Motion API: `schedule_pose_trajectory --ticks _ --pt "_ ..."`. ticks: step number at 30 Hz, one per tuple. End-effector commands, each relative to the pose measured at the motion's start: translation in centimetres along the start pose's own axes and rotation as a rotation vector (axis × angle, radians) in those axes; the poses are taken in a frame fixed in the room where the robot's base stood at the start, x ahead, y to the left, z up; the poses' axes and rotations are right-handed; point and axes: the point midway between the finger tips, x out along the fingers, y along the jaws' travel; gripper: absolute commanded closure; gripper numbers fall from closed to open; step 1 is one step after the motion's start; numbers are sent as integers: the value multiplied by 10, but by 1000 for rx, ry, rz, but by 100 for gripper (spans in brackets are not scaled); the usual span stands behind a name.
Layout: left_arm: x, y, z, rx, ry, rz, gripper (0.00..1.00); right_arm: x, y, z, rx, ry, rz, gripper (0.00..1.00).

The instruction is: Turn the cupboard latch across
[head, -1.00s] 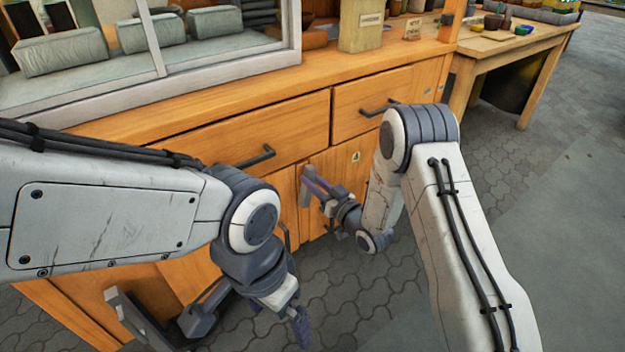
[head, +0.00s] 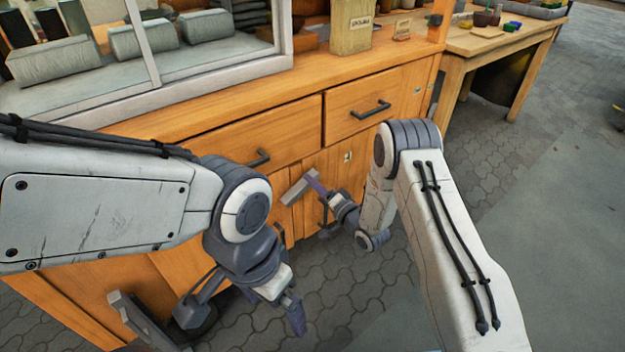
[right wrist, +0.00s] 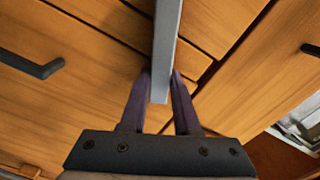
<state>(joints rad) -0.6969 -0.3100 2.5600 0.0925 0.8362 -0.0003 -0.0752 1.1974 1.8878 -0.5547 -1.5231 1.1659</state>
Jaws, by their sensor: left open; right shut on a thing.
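The cupboard latch (head: 296,192) is a grey bar on the front of the wooden cupboard (head: 225,135), below the drawers. In the head view it lies at a slant. In the right wrist view the latch (right wrist: 166,45) runs up the picture, its near end between my purple fingers. My right gripper (head: 316,181) is shut on the latch; in the right wrist view its fingers (right wrist: 160,85) stand on both sides of the bar. My left gripper (head: 296,312) hangs low in front of the cupboard, open and empty, away from the latch; its fingers partly overlap in the view.
Drawers with dark handles (head: 371,109) are above the latch. Another dark handle (right wrist: 32,65) shows left in the right wrist view. A wooden table (head: 500,40) stands at the back right. Paved floor (head: 480,160) at the right is clear.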

Motion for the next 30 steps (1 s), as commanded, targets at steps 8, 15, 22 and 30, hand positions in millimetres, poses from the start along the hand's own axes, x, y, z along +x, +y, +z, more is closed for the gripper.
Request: schedule_pose_trajectory --ticks 8,15,22,30 --pt "-9 1 0 0 0 0 0 -1 9 -2 232 6 6 100" --pt "-12 1 -1 0 0 0 0 -1 14 0 368 7 5 100" --pt "-13 1 -1 0 0 0 0 -1 16 1 434 8 4 100" --pt "-14 1 -1 0 0 0 0 -2 17 1 454 9 5 100"
